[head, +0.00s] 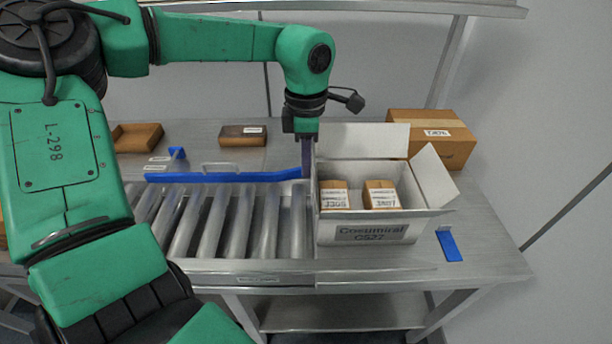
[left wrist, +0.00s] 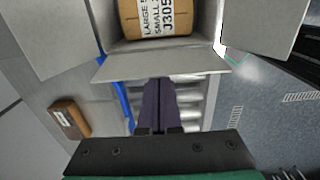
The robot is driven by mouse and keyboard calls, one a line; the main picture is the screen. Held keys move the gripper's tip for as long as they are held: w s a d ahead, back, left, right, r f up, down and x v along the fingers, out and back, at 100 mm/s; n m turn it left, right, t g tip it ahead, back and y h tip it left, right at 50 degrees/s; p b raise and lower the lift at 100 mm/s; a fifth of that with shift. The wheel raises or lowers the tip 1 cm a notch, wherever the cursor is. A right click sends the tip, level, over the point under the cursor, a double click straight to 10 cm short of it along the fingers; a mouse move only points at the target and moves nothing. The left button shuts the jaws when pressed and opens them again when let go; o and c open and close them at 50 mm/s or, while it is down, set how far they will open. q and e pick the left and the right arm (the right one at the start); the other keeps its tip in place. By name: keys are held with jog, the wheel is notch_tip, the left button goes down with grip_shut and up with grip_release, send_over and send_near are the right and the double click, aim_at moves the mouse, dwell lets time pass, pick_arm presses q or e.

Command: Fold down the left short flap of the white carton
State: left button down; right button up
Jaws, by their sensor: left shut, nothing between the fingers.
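The white carton (head: 372,233) stands open at the right end of the rollers, with two labelled brown boxes (head: 380,195) inside. Its left short flap (head: 314,162) shows almost edge-on in the head view; in the left wrist view the flap (left wrist: 160,66) slants outward, just ahead of my fingers. My left gripper (head: 307,172) is shut and empty, pointing down just outside the carton's left side. Its dark fingers (left wrist: 160,84) end at the flap's edge in the left wrist view; I cannot tell whether they touch. The back flap (head: 365,140) stands up; the right flap (head: 433,175) leans outward. My right gripper is not in view.
A blue rail (head: 230,177) runs along the rollers (head: 235,220) left of the carton. A brown carton (head: 450,150) stands behind right, a blue strip (head: 449,245) lies at front right, and a small brown box (head: 242,136) lies at the back.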

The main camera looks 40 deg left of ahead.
pick_arm(q)
jog(key=w+d, duration=0.3)
jog(key=d, duration=0.2)
jog(key=shift+w+r, duration=0.15)
jog(key=shift+w, duration=0.2)
jog(key=shift+a, duration=0.1)
jog(key=shift+f+b, duration=1.65)
jog(key=shift+f, duration=0.35)
jog(key=shift+r, duration=0.25)
notch_tip(320, 180, up, 11)
jog(key=p, duration=0.8)
